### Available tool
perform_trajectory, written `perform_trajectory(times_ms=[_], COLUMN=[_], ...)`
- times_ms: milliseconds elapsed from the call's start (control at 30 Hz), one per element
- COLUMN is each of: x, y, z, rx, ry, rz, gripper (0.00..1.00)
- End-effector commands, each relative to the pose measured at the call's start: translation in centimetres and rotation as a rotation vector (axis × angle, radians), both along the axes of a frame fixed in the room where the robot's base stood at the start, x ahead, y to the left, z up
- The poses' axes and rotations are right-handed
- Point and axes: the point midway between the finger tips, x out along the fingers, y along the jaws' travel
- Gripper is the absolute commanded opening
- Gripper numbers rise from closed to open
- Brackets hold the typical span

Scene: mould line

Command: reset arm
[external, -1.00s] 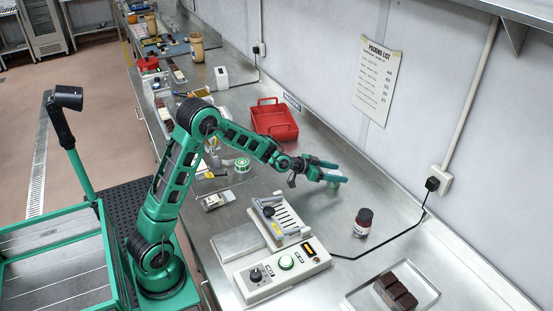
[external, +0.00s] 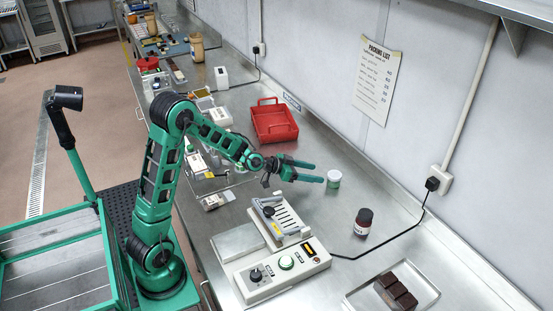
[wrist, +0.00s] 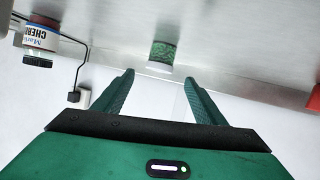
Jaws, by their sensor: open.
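My gripper (external: 318,172) is open and empty, held above the steel counter with its two green fingers pointing right in the external view. A small jar with a white lid and green contents (external: 334,179) stands on the counter just beyond the fingertips, apart from them. In the wrist view, my gripper (wrist: 160,77) shows its fingers spread, and the green jar (wrist: 162,55) lies ahead of the gap between them, outside the fingers. My arm bends up and over from its base at the counter's left edge.
A red tray (external: 274,122) sits behind the gripper. A control box (external: 275,274) and slotted unit (external: 279,218) stand in front. A dark jar labelled CHERRY (external: 363,222) stands right, also in the wrist view (wrist: 40,40). A metal tray (external: 425,288) holds dark blocks.

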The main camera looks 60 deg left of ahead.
Motion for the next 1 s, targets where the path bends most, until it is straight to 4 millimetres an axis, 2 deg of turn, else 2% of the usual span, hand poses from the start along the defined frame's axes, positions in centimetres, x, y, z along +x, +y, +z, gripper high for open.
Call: perform_trajectory(times_ms=[67, 600, 900, 1000], x=[-1.0, 6.7, 10.1, 10.0], y=[0.3, -1.9, -2.8, -2.7], z=[0.5, -2.9, -4.6, -2.7], rx=[0.0, 0.0, 0.0, 0.001], ry=[-0.001, 0.001, 0.001, -0.004], rz=[0.002, -0.002, 0.0, 0.001], gripper=[0.65, 0.65, 0.65, 0.65])
